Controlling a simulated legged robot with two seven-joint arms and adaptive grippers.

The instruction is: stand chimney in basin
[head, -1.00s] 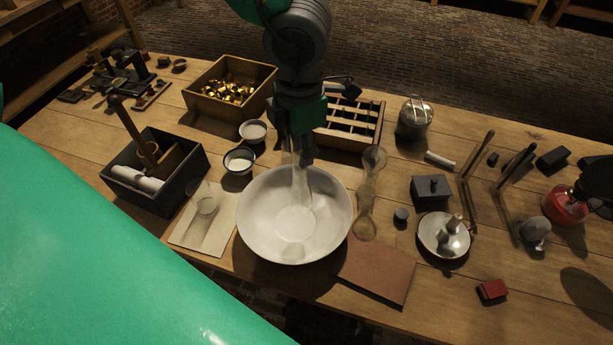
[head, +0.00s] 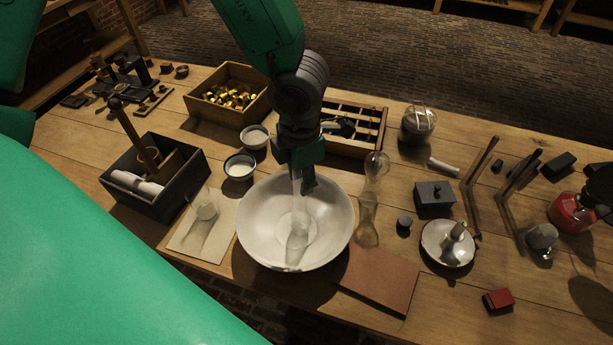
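The white basin (head: 258,230) stands on the table at the front middle. A clear glass chimney (head: 297,236) hangs upright, slightly tilted, inside its outline, with the bulged lower end near the basin floor. I cannot tell whether it touches the floor. My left gripper (head: 303,184) comes down from above and is shut on the chimney's upper end, over the basin's back part. A second glass chimney (head: 371,195) stands on the table just right of the basin.
Two small bowls (head: 240,166) sit behind the basin on the left. A dark crate (head: 180,195) and a paper sheet with a glass (head: 190,240) lie left. A brown board (head: 380,282) lies front right. A divided tray (head: 372,149) stands behind.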

